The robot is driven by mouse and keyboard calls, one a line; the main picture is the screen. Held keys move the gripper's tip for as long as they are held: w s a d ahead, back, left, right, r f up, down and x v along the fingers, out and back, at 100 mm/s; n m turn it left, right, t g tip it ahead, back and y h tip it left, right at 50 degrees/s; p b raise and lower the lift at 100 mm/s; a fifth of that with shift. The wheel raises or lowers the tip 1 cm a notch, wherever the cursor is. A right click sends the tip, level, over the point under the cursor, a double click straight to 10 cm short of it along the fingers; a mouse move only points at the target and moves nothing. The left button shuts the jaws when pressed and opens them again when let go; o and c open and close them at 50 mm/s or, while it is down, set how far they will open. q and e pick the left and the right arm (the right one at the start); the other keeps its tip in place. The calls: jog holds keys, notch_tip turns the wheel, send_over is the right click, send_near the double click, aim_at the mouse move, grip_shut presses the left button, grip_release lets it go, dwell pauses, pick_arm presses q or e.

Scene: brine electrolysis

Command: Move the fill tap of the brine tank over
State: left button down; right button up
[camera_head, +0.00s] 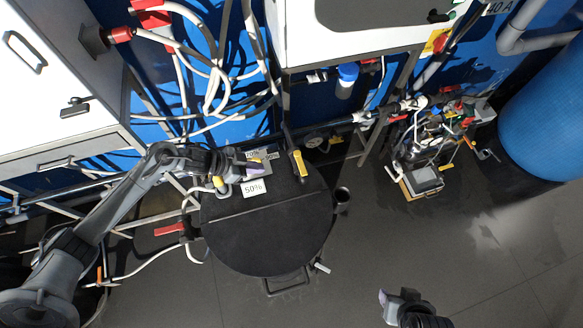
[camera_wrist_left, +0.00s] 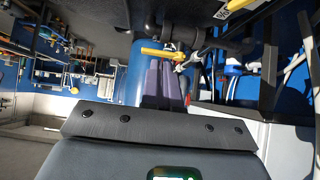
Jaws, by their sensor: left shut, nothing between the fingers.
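The brine tank has a round black lid (camera_head: 265,235) in the middle of the head view. A yellow tap handle (camera_head: 299,163) stands at its back edge, right of my left gripper (camera_head: 262,163). A smaller yellow part (camera_head: 219,182) sits by a pale hose at the lid's left edge. I cannot tell which is the fill tap. My left gripper is shut and empty over the back of the lid. In the left wrist view its purple fingers (camera_wrist_left: 163,80) point at a yellow handle (camera_wrist_left: 162,53) lying crosswise at their tips. My right gripper (camera_head: 385,300) shows only partly at the bottom.
White cards marked with percentages, one reading 50% (camera_head: 254,188), stand beside the left gripper. Pale hoses (camera_head: 215,85) and a red-handled valve (camera_head: 168,229) crowd the left. A cluster of small fittings (camera_head: 440,130) stands right. The floor (camera_head: 480,255) at lower right is clear.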

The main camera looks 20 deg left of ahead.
aim_at(300, 163)
pick_arm(q)
jog(key=x, duration=0.9)
jog(key=shift+r, duration=0.1)
jog(key=w+d, duration=0.1)
jog(key=d+p, duration=0.1)
jog(key=shift+w+d, duration=0.25)
jog(key=shift+w, duration=0.15)
jog(key=shift+w+d, duration=0.3)
jog(key=shift+d, duration=0.1)
